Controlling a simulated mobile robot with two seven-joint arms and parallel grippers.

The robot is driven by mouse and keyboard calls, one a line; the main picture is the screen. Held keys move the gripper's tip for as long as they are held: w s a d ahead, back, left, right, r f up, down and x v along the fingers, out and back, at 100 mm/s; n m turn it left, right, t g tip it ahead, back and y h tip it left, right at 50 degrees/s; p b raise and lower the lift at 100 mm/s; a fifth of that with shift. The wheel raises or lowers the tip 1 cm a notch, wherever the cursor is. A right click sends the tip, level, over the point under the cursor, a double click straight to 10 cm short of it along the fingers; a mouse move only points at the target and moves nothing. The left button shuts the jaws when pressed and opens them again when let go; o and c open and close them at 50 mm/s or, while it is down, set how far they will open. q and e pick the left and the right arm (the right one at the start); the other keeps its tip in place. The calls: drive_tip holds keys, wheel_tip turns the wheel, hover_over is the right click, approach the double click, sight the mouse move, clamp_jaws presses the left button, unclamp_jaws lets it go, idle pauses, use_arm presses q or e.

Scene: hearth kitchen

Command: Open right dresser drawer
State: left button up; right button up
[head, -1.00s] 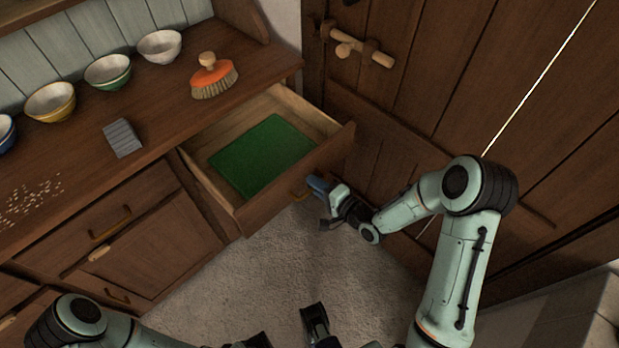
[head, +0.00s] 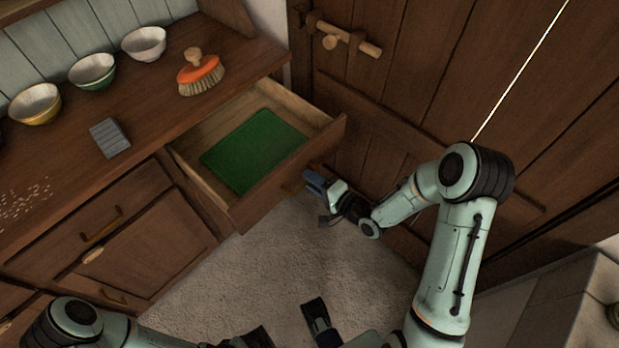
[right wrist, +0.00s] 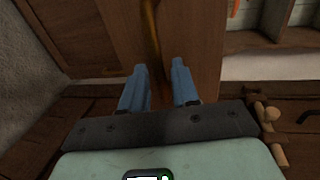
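The right dresser drawer (head: 278,182) stands pulled well out of the dresser, with a green lining (head: 252,150) on its floor. Its brass handle (head: 292,186) is on the front face and also shows in the right wrist view (right wrist: 150,25). My right gripper (head: 313,182) is in front of the drawer face, close to the handle. In the right wrist view its two blue fingers (right wrist: 160,86) are apart, with the handle running up between and beyond their tips; contact cannot be told. My left arm (head: 85,322) is at the lower left; its gripper's fingers are not clear.
The dresser top (head: 150,115) holds several bowls, an orange brush (head: 200,74) and a grey ridged block (head: 110,138). A wooden door (head: 420,60) with a latch (head: 345,40) stands close beyond the drawer and my right arm. Bare floor (head: 260,265) lies before the dresser.

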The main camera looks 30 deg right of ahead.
drive_tip(key=p+v, duration=0.1)
drive_tip(key=v, duration=1)
drive_tip(key=shift+s, duration=0.4)
drive_tip(key=shift+d+r, duration=0.1)
wheel_tip(320, 180, down, 7)
drive_tip(key=a+n+g+h+p, duration=0.1)
drive_tip(key=a+n+g+p, duration=0.1)
drive_tip(key=a+g+p, duration=0.15)
drive_tip(key=s+a+f+n+g+p, duration=0.3)
drive_tip(key=s+a+f+n+g, duration=0.1)
drive_tip(key=s, duration=0.4)
drive_tip(key=s+a+f+n+g+p, duration=0.3)
drive_tip(key=s+a+f+n+g, duration=0.1)
drive_tip(key=s+a+g, duration=0.3)
drive_tip(key=shift+s+f+g+h+p, duration=0.4)
drive_tip(key=shift+s+f+g, duration=0.15)
drive_tip(key=shift+s, duration=0.3)
